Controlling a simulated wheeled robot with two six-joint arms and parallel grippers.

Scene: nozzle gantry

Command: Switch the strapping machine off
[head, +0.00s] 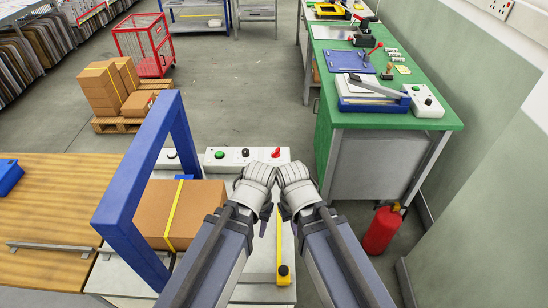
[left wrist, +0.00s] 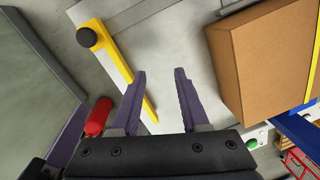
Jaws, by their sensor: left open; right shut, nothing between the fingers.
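The strapping machine has a blue arch (head: 115,190) over a pale metal bed. A cardboard box (head: 190,212) with a yellow strap sits under the arch; the box also shows in the left wrist view (left wrist: 270,55). A white control box (head: 232,163) behind the bed carries a green button (head: 219,155), a black knob (head: 245,153) and a red control (head: 276,153). My left gripper (head: 265,214) is open and empty above the bed; its fingers show apart in the left wrist view (left wrist: 160,74). My right gripper (head: 284,212) is shut and empty beside it. Both are nearer than the control box, apart from its controls.
A yellow bar with a black knob (head: 283,271) lies along the bed's right side. A green-topped bench (head: 440,105) with another button box (head: 425,101) stands right. A red fire extinguisher (head: 382,230) is below it. A wooden table (head: 60,210) is left. Open floor lies behind.

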